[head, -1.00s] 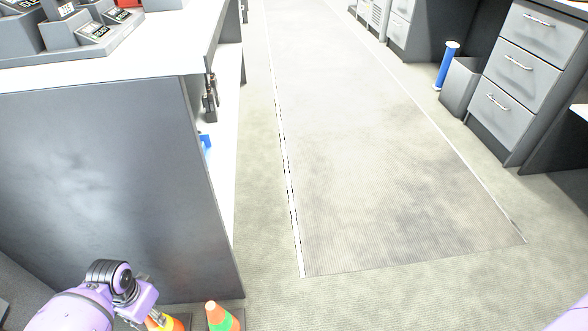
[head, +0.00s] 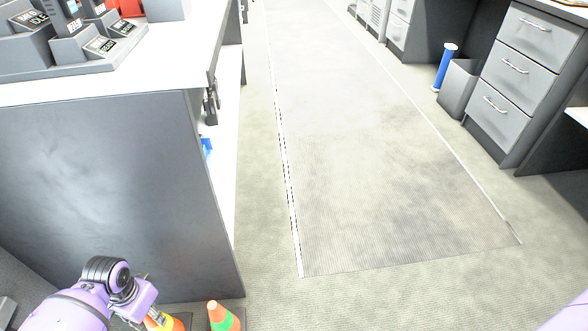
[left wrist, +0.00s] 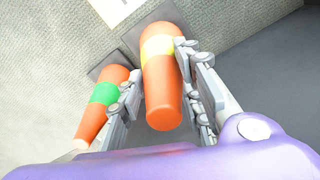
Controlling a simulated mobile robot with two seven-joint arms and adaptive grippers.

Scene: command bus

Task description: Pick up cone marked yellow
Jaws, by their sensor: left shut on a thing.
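The orange cone with the yellow band (left wrist: 161,75) is between the fingers of my left gripper (left wrist: 163,92) in the left wrist view. My left gripper is shut on it near the band. In the head view the gripper (head: 147,313) is at the bottom left, and part of the yellow-marked cone (head: 166,322) shows beside it. A second orange cone with a green band (left wrist: 104,95) is just left of the gripper in the left wrist view. It also shows in the head view (head: 222,317), right of the yellow-marked one. My right gripper is not in view.
A dark desk panel (head: 110,190) stands right behind the cones, with a white top (head: 130,66) holding devices. A ridged floor mat (head: 390,180) runs down the clear aisle. Drawers (head: 525,75), a grey bin (head: 458,88) and a blue roll (head: 445,67) stand at right.

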